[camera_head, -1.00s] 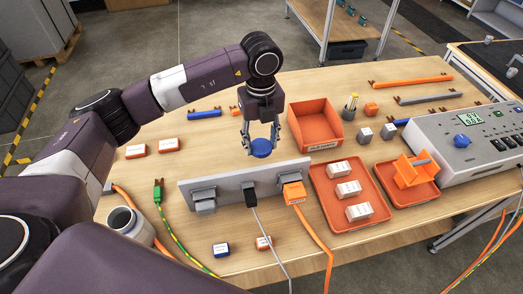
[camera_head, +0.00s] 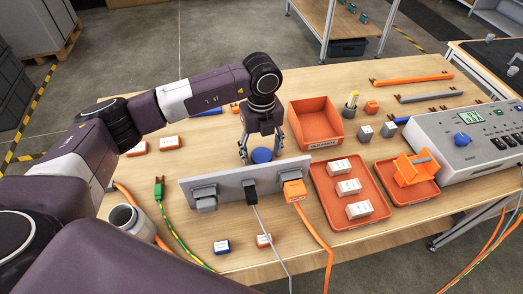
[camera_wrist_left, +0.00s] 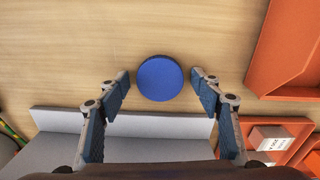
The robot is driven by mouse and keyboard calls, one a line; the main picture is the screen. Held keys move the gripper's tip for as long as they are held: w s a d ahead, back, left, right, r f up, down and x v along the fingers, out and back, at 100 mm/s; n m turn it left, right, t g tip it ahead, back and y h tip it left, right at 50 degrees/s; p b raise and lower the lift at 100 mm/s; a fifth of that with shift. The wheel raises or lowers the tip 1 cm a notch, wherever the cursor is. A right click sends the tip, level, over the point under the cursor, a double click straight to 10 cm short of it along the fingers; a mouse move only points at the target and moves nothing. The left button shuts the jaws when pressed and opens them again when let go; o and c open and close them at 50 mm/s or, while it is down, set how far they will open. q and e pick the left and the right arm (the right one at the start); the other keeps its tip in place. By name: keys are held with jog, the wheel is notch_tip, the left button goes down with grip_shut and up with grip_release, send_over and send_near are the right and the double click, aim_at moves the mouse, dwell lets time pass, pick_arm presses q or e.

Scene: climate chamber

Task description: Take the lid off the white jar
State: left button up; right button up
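The blue round lid (camera_head: 262,155) lies flat on the table behind the grey connector panel. It also shows in the left wrist view (camera_wrist_left: 160,78). My left gripper (camera_head: 261,157) is open above it. In the left wrist view the fingertips (camera_wrist_left: 160,80) stand on both sides of the lid, with a gap on each side. The white jar (camera_head: 124,222) stands at the left front of the table beside my arm, its top uncovered and its opening showing; my arm hides part of it. My right gripper is not in view.
The grey panel (camera_head: 226,189) with plugs stands just in front of the lid. An orange bin (camera_head: 316,127) is to its right. An orange tray (camera_head: 327,187) with white boxes and a grey control unit (camera_head: 465,145) are further right. Cables run across the front.

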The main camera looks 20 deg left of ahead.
aim_at(262, 155)
pick_arm(q)
jog(key=shift+r, duration=0.2)
notch_tip(262, 155, up, 12)
jog(key=b, duration=0.1)
jog(key=shift+b, duration=0.3)
